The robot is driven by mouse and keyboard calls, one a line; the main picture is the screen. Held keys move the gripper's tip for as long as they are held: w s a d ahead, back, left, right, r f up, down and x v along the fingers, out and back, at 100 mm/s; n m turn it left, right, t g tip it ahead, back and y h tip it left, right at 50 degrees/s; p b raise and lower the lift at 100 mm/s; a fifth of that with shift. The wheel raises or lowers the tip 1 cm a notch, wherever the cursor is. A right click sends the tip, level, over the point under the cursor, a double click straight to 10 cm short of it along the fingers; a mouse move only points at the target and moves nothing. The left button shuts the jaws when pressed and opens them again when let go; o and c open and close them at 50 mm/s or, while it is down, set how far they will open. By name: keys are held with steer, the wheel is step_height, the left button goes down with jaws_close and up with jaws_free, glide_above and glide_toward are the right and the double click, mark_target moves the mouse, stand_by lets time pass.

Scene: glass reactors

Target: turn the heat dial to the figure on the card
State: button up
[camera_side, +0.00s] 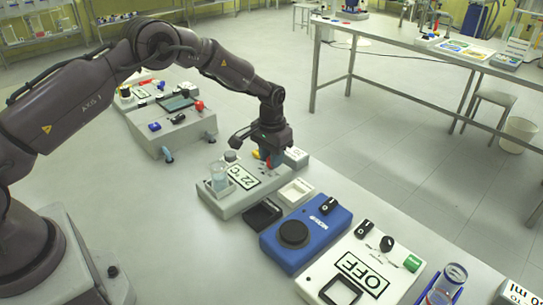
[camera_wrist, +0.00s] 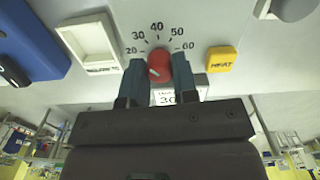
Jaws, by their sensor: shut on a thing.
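The red heat dial (camera_wrist: 158,57) shows in the wrist view, with the figures 20 to 60 in an arc around it. A pale mark shows low on its face; which figure it points at is unclear. My gripper (camera_wrist: 159,68) has its two fingers on either side of the dial and is shut on it. In the side view my gripper (camera_side: 272,154) reaches down to the heater unit (camera_side: 232,207), whose display (camera_side: 251,182) reads 22 °C. The card (camera_wrist: 167,97) is partly hidden behind my gripper; its visible figure looks like 30.
A yellow HEAT button (camera_wrist: 221,59) lies right of the dial. A glass beaker (camera_side: 219,177) stands on the heater unit.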

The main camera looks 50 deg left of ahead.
mark_target(264, 174)
steer(key=o, duration=0.9)
steer(key=shift+r, duration=0.1)
step_height(264, 174, up, 13)
steer(key=shift+f, duration=0.1)
steer(key=s+d+r+t, duration=0.1)
steer(key=s+r, duration=0.4)
steer(key=s, duration=0.6)
steer(key=s+d+r+t, duration=0.1)
steer(key=s+r+t, duration=0.1)
steer(key=s+r, duration=0.4)
steer(key=s+d+r+m+t, duration=0.1)
steer(key=s+r, duration=0.4)
steer(key=s, duration=1.1)
steer(key=shift+s+d+r+t, duration=0.2)
steer(key=shift+d+r+t, duration=0.1)
steer(key=shift+t, duration=0.5)
